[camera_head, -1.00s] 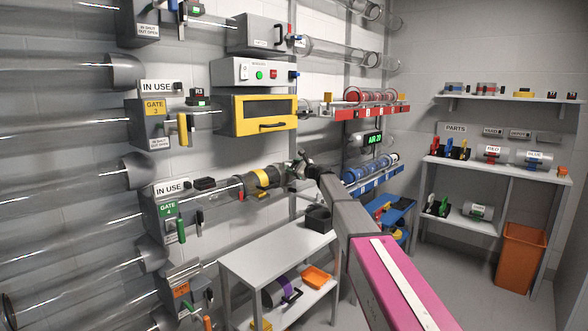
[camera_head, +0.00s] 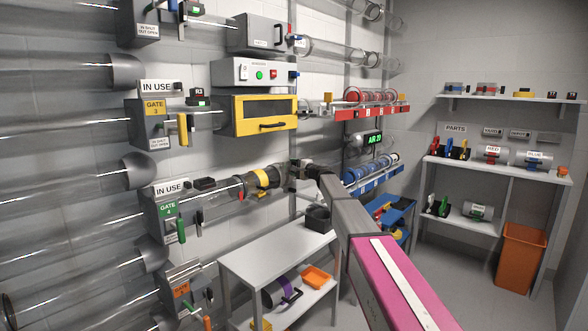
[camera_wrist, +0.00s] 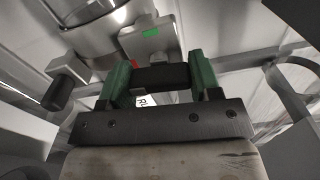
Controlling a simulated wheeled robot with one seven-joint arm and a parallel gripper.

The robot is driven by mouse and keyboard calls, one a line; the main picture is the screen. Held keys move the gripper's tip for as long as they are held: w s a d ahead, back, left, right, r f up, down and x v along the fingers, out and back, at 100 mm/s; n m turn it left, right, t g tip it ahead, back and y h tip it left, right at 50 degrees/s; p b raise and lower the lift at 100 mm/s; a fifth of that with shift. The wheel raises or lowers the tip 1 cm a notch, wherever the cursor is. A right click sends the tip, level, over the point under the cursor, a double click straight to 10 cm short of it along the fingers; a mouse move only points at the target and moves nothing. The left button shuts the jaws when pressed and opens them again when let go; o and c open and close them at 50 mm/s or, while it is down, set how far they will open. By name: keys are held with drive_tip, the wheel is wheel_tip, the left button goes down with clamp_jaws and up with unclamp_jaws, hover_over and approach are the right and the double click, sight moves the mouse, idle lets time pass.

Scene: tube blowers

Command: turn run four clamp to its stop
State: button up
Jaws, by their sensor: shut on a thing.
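The run four tube (camera_head: 228,190) goes right from the gate 4 box (camera_head: 160,222) with its green label and an IN USE sign above. It has a yellow band (camera_head: 262,178) and ends in a grey fitting by my gripper (camera_head: 296,172). In the wrist view, the green fingers of my gripper (camera_wrist: 159,72) are shut on a black bar (camera_wrist: 163,77), which appears to be the clamp's handle. A grey block with a bright green patch (camera_wrist: 151,33) and a small red part show just beyond it. The clamp's body and stop are mostly hidden in the head view.
A grey bench (camera_head: 270,255) stands below, with a dark open box (camera_head: 318,218) on it and an orange tray (camera_head: 316,277) on its lower shelf. A yellow-framed cabinet (camera_head: 258,114) is above the run. A blue rack (camera_head: 372,177) is to the right.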

drive_tip(key=shift+n, duration=0.6)
drive_tip(key=o, duration=0.9)
drive_tip(key=v, duration=1.1)
